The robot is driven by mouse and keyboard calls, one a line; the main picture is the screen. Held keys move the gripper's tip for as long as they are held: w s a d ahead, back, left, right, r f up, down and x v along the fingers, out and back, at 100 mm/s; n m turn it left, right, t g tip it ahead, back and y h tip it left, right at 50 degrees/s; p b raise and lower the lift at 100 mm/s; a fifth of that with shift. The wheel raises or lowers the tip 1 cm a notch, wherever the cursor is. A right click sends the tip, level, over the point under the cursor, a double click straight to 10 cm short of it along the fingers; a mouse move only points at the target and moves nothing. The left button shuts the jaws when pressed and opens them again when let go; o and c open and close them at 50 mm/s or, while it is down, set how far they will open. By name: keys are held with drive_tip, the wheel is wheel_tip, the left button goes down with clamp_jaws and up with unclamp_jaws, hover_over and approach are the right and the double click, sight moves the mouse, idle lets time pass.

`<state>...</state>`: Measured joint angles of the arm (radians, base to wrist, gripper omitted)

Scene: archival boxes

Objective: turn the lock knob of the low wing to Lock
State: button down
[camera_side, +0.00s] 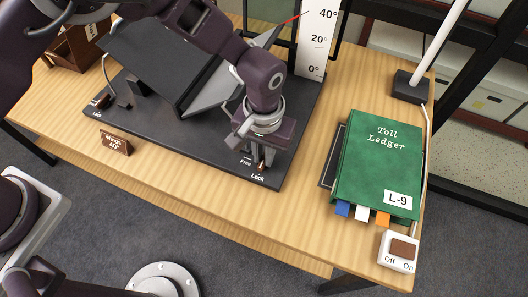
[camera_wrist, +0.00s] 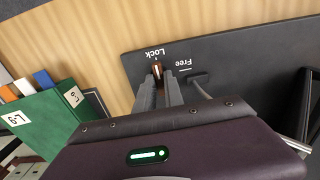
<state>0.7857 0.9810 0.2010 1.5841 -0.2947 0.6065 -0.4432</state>
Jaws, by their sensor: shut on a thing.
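The book cradle's black base (camera_side: 150,128) carries a dark wing (camera_side: 150,62) on the left and a lighter grey wing (camera_side: 222,93) on the right, partly behind my arm. My gripper (camera_side: 258,160) is at the base's front right corner, pointing down. It is shut on a copper-brown lock knob (camera_wrist: 157,70), whose tip shows between the fingers in the wrist view. The knob's tip lies at the Lock mark, away from the Free mark (camera_wrist: 185,70). The rest of the knob is hidden by the fingers. Another knob (camera_side: 101,100) sits at the front left corner.
A white angle scale (camera_side: 316,40) stands behind the cradle; a red pointer is near 40°. A small sign (camera_side: 115,143) reads "Wings 40°". A green Toll Ledger (camera_side: 378,160) and an Off/On switch (camera_side: 399,251) are at the right. A lamp base (camera_side: 412,86) stands behind.

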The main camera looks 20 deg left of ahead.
drive_tip(key=c, duration=1.4)
unclamp_jaws()
drive_tip(key=shift+c, duration=0.2)
wheel_tip(320, 180, up, 7)
drive_tip(key=shift+r, duration=0.1)
drive_tip(key=s+a+r+t+h, duration=0.2)
drive_tip(key=a+r, duration=1.1)
drive_tip(key=r, duration=0.5)
drive_tip(key=s+a+r+t+y, duration=0.1)
drive_tip(key=s+a+r, duration=0.1)
drive_tip(key=s+a, duration=0.5)
drive_tip(key=s+a+r+t+y, duration=0.1)
drive_tip(key=s+a+r+t, duration=0.1)
drive_tip(key=s+a, duration=0.5)
drive_tip(key=s, duration=0.3)
drive_tip(key=shift+a+r+t, duration=0.15)
drive_tip(key=shift+a+t, duration=0.05)
drive_tip(key=shift+t, duration=0.1)
